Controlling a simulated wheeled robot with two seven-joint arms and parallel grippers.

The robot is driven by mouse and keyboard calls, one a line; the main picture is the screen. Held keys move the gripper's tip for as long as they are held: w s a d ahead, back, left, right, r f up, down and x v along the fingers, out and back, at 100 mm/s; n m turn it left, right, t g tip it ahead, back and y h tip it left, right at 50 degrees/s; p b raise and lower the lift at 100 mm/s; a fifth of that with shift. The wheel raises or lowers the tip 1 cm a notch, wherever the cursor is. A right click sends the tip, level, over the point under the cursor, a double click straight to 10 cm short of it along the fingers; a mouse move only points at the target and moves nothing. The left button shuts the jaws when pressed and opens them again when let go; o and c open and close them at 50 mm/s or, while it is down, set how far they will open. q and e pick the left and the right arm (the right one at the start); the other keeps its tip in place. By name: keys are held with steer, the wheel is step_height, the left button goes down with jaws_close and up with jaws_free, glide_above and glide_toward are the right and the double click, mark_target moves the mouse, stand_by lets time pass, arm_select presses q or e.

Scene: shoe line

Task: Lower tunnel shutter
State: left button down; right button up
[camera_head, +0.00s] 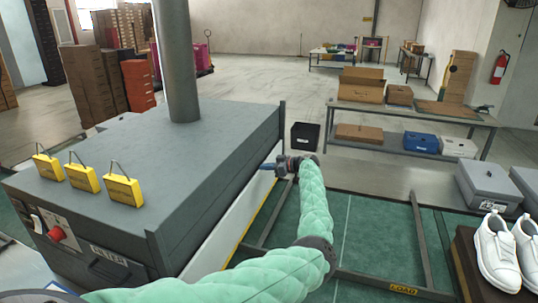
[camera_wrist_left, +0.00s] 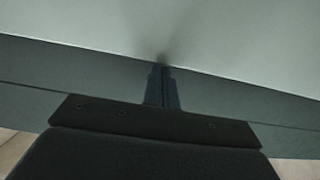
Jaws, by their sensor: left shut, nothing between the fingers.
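The tunnel (camera_head: 190,145) is a large grey box with a round pipe rising from its top, at the left of the head view. A pale shutter panel (camera_head: 229,222) runs along the lower part of its right-hand long side. My left gripper (camera_head: 268,166) is at the far part of that panel, its fingertips close against it. In the left wrist view its fingers (camera_wrist_left: 162,88) are shut and empty, with tips at a pale surface (camera_wrist_left: 200,30) filling the top. Contact is hard to confirm. My right gripper is not in view.
Yellow tags (camera_head: 83,178) stand on the tunnel top. A metal-framed table (camera_head: 410,116) with boxes stands at the back right. White shoes (camera_head: 497,255) and a grey box (camera_head: 488,187) are at the right. A green floor (camera_head: 350,235) with dark rails lies beside the tunnel.

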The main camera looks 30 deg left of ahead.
mark_target(261, 173)
arm_select(q)
steer(key=shift+f, duration=1.35)
steer(key=shift+f+b, duration=0.15)
steer(key=shift+b, duration=0.15)
steer(key=shift+s, duration=0.1)
steer(key=shift+f, duration=0.15)
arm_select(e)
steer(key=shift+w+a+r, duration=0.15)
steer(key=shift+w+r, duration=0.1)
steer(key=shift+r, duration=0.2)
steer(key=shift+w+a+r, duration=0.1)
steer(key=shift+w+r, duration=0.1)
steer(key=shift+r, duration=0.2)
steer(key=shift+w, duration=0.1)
